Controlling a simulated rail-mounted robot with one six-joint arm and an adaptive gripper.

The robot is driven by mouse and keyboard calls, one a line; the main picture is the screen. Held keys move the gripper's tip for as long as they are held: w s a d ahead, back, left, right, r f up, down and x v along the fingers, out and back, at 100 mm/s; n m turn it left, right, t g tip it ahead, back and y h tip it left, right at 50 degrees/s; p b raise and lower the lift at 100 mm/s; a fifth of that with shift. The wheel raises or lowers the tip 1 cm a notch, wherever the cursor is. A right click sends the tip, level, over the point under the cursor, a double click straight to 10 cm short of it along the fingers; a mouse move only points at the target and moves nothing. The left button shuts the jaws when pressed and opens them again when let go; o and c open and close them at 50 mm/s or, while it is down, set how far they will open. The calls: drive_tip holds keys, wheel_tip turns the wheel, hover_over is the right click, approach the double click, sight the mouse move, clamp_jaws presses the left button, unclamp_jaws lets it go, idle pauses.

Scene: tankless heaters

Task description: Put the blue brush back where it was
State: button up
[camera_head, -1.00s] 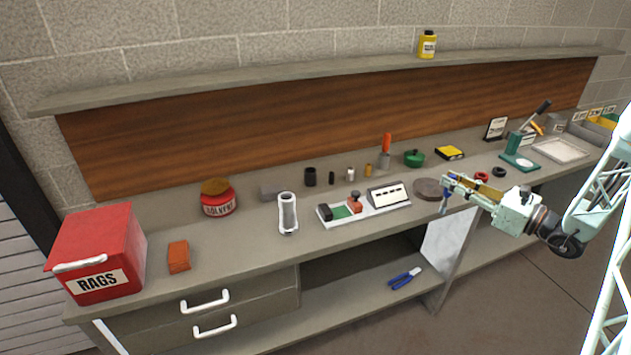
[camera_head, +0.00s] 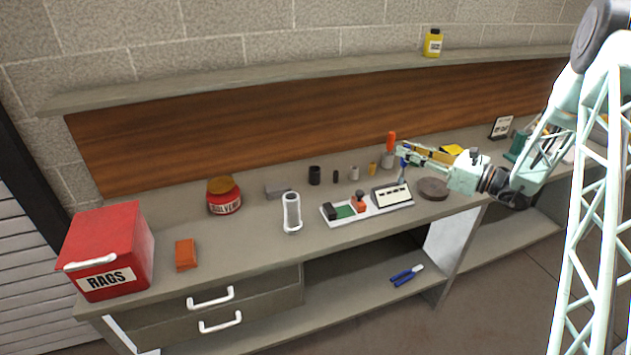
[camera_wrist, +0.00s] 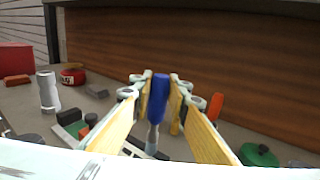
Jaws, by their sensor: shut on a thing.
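The blue brush (camera_wrist: 159,98) is upright between the fingers of my gripper (camera_wrist: 159,80) in the wrist view, blue handle up and its pale lower part hanging below. In the head view my gripper (camera_head: 404,148) is above the bench behind the labelled tray, and the brush (camera_head: 404,163) shows as a small blue piece at the fingertips. My gripper is shut on the brush. Whether its lower end touches anything is unclear.
A round brown disc (camera_head: 433,188) lies right of the tray. Small cylinders, a grey metal holder (camera_head: 292,213), a solvent pot (camera_head: 224,197) and a red rags box (camera_head: 108,250) stand to the left.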

drive_tip(key=w+a+r+n+g, duration=0.1)
drive_tip(key=w+a, duration=0.1)
drive_tip(key=a, duration=0.8)
drive_tip(key=w+a+r+n+g+y+p, duration=0.1)
drive_tip(key=w+a, duration=0.2)
drive_tip(key=a, duration=0.7)
drive_tip(key=w+a+r+n+g+y+p, duration=0.1)
drive_tip(key=w+a+r+g, duration=0.1)
drive_tip(key=a, duration=0.8)
drive_tip(key=shift+w, duration=0.25)
drive_tip(key=shift+a, duration=0.1)
wheel_tip(320, 180, down, 6)
drive_tip(key=shift+f, duration=0.15)
drive_tip(key=shift+f+b, duration=0.45)
drive_tip(key=shift+f, duration=1.55)
drive_tip(key=o, duration=0.4)
drive_tip(key=shift+f, duration=0.1)
drive_tip(key=o, duration=0.4)
